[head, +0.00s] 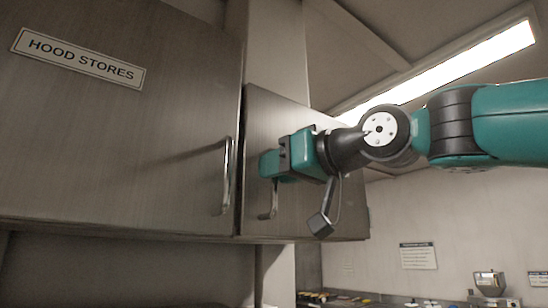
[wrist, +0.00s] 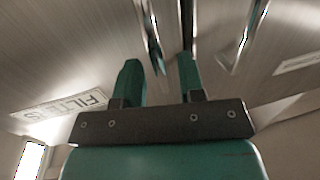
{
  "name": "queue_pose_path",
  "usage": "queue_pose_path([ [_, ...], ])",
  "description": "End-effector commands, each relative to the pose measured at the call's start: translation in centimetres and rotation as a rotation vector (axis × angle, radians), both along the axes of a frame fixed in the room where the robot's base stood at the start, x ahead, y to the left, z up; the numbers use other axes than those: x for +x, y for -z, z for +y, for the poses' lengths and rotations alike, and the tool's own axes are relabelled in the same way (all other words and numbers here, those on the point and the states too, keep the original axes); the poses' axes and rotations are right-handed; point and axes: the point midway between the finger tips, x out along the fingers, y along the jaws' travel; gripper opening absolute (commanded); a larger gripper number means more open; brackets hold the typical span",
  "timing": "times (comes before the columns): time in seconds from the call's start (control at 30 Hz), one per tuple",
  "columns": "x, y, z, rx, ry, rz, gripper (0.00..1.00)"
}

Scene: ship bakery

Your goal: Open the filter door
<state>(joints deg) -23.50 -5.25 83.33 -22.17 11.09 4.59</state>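The filter door (head: 305,215) is the brown cabinet door on the right in the head view, and it looks closed. In the wrist view its door face (wrist: 90,50) carries a label reading FILTERS (wrist: 62,106). Its metal bar handle (head: 272,203) shows below my gripper (head: 268,163); the upper part is hidden behind the gripper. In the wrist view the handle (wrist: 151,38) appears between the two spread fingertips of my open gripper (wrist: 159,64). I cannot tell whether the fingers touch it.
The HOOD STORES door (head: 110,130) fills the left, shut, with its own bar handle (head: 227,175) close to my gripper; that handle is also in the wrist view (wrist: 245,38). A lit ceiling lamp (head: 450,65) is above. A counter with small items lies below right.

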Motion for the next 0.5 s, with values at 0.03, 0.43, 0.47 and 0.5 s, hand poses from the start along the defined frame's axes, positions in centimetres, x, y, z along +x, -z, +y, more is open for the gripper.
queue_pose_path([
  [0.03, 0.30, -0.20, 0.45, 0.001, -0.003, 0.001, 0.36],
  [0.43, 0.87, 0.05, 0.92, 0.001, 0.000, -0.001, 0.36],
  [0.47, 0.87, 0.04, 0.92, 0.001, 0.000, -0.001, 0.29],
  [0.5, 0.86, 0.04, 0.91, 0.001, 0.000, -0.001, 0.20],
])
